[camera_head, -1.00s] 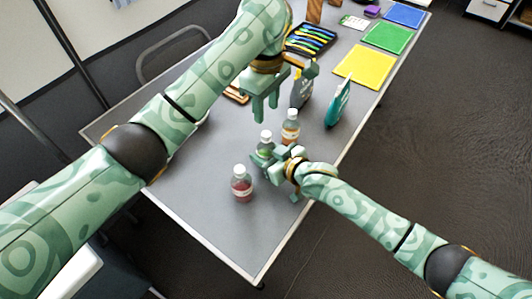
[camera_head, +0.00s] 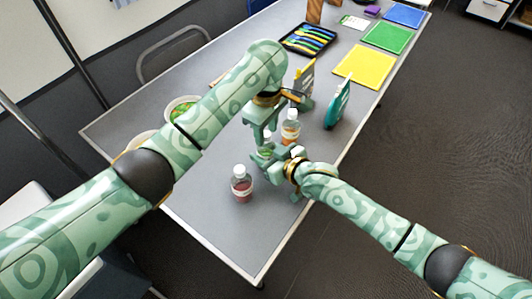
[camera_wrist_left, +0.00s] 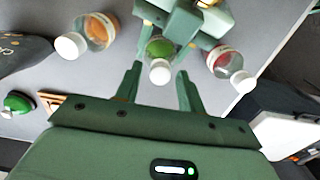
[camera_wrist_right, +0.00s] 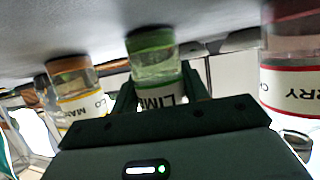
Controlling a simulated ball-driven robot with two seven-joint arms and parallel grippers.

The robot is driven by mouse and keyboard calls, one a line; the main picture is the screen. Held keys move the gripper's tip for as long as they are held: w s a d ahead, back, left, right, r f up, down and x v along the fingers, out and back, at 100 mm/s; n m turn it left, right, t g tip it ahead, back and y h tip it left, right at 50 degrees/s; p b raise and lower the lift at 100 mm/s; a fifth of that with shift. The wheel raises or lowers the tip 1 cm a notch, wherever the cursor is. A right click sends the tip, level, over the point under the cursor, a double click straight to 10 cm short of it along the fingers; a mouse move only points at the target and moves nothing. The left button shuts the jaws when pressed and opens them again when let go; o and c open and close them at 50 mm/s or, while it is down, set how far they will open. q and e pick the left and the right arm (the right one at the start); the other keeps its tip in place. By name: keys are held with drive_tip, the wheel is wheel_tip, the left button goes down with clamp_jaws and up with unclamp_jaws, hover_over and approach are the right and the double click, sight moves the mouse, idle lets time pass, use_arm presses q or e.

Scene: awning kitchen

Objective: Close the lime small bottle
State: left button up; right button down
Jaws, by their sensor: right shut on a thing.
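The lime bottle (camera_wrist_left: 160,48) stands upright on the grey table with a white cap (camera_wrist_left: 160,72) on top; whether the cap is tight I cannot tell. In the right wrist view, which looks inverted, its green drink and label show (camera_wrist_right: 154,64). My right gripper (camera_head: 268,158) is shut around the lime bottle's body from the side. My left gripper (camera_head: 260,138) points down above the bottle, open, its fingers either side of the cap in the left wrist view and apparently apart from it. In the head view the grippers mostly hide the bottle.
An orange bottle (camera_head: 290,128) and a red bottle (camera_head: 241,184), both white-capped, stand close on either side. Behind are a teal package (camera_head: 338,102), a grey package (camera_head: 304,82) and a cutlery tray (camera_head: 308,38). A bowl (camera_head: 181,108) stands left. The front table corner is clear.

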use_arm(q)
clamp_jaws()
